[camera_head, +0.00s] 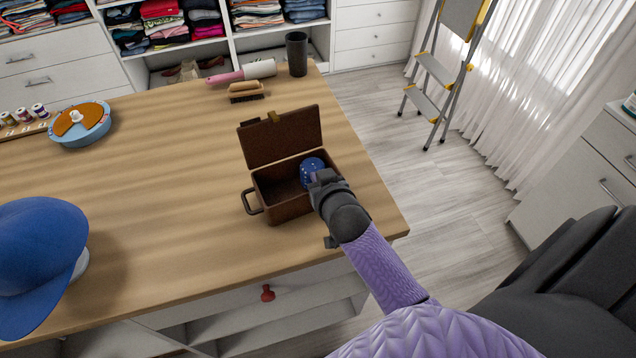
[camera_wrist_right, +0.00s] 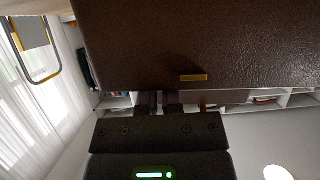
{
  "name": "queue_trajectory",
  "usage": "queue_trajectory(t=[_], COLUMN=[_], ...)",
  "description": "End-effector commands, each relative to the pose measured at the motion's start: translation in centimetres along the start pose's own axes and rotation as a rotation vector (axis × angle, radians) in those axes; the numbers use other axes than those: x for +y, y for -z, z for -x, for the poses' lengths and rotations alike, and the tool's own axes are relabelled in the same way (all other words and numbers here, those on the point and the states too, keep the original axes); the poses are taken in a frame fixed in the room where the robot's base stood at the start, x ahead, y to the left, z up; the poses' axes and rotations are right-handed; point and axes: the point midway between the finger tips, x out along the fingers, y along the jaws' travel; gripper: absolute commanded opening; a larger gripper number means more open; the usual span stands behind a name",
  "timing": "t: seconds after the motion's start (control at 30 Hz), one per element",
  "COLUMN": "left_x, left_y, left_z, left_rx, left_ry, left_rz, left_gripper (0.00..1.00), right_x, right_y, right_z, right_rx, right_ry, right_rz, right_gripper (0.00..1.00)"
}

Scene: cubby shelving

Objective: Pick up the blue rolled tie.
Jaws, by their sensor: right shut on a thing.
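The blue rolled tie (camera_head: 311,167) with white dots is inside the open brown box (camera_head: 287,208) on the wooden table. It is at the box's right side, partly hidden by my right gripper. My right gripper (camera_head: 319,180) reaches over the box's near right corner and is shut on the tie. In the wrist view the dark gripper fingers (camera_wrist_right: 160,102) show only in part, and the brown box with a gold clasp (camera_wrist_right: 194,77) fills the top. The tie cannot be made out there. My left gripper is out of view.
The box lid (camera_head: 280,137) stands open at the back. A brush (camera_head: 246,91), a lint roller (camera_head: 258,69) and a dark cup (camera_head: 297,54) are at the table's far end. A blue cap (camera_head: 35,255) is at left. The middle of the table (camera_head: 165,170) is clear.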

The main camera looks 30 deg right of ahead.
Motion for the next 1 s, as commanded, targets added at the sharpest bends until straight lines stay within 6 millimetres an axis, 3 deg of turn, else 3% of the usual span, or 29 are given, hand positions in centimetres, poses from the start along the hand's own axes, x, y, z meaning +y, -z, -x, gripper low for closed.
queue_trajectory(t=[0.03, 0.13, 0.5, 0.63, 0.87, 1.0], left_x=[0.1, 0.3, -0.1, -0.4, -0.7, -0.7], left_y=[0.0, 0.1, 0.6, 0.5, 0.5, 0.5], left_z=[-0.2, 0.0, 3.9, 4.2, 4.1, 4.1], left_rx=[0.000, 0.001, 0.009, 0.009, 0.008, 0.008], left_ry=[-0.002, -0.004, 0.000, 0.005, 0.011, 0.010], left_rz=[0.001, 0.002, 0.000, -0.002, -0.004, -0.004], left_gripper=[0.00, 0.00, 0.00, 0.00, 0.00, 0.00], right_x=[-0.2, -0.2, 0.0, 0.0, 0.1, 0.1], right_y=[-1.7, -1.4, 7.0, 8.2, 8.2, 8.3], right_z=[0.1, 0.2, 3.7, 4.2, 4.2, 4.2], right_rx=[-0.043, -0.042, -0.027, -0.026, -0.024, -0.023], right_ry=[0.001, 0.001, -0.002, -0.003, -0.004, -0.004], right_rz=[-0.006, -0.006, 0.000, 0.002, 0.002, 0.003], right_gripper=[0.00, 0.00, 0.00, 0.00, 0.00, 0.26])
